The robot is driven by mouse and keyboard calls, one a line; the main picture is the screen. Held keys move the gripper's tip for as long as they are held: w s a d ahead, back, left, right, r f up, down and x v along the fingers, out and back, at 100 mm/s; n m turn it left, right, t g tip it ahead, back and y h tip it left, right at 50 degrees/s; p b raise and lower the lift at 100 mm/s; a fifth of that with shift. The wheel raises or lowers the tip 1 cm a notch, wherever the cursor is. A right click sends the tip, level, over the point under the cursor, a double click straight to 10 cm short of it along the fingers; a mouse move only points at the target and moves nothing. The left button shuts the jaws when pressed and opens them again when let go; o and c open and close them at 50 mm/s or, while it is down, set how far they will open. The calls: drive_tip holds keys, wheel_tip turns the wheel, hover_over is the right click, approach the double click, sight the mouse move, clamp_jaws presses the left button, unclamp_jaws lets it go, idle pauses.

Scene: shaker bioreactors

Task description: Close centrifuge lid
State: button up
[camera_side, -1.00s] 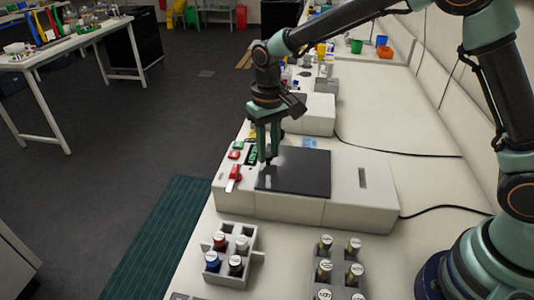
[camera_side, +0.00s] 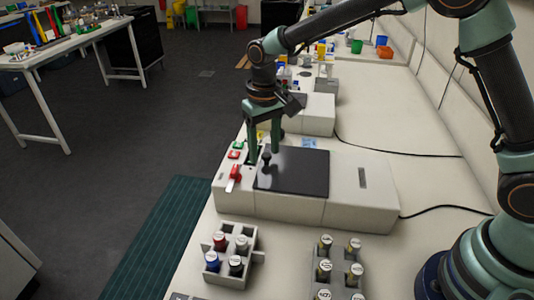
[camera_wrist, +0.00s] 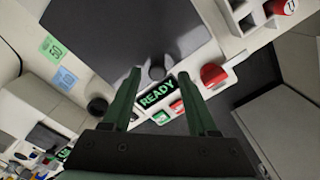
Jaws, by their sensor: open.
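The centrifuge (camera_side: 340,212) is a long pale box on the bench. Its dark, glossy lid (camera_side: 305,172) lies flat across the top, and it also shows in the wrist view (camera_wrist: 110,30). A small black knob (camera_side: 266,158) stands near the lid's left edge. In the wrist view the knob (camera_wrist: 157,73) shows between and just beyond the fingertips. My gripper (camera_side: 265,153) is open and empty, its fingers on either side of the knob. I cannot tell whether a finger touches the lid.
A green READY display (camera_wrist: 158,93) and a red switch (camera_side: 234,173) sit beside the lid. A tube rack (camera_side: 254,258) with several capped tubes and a second rack (camera_side: 338,270) stand in front. Another pale machine (camera_side: 318,115) is behind.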

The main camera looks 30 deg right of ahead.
wheel_tip(320, 180, up, 12)
idle(0.4)
drive_tip(key=s+d+r+t, duration=0.3)
drive_tip(key=s+d+r, duration=0.2)
drive_tip(key=s+d, duration=0.25)
drive_tip(key=s+d+f+t, duration=0.2)
drive_tip(key=s+d, duration=0.4)
drive_tip(key=s, duration=0.3)
drive_tip(key=shift+s+d+f+t, duration=0.15)
drive_tip(key=shift+d+f+t, duration=0.2)
drive_tip(key=shift+f, duration=0.55)
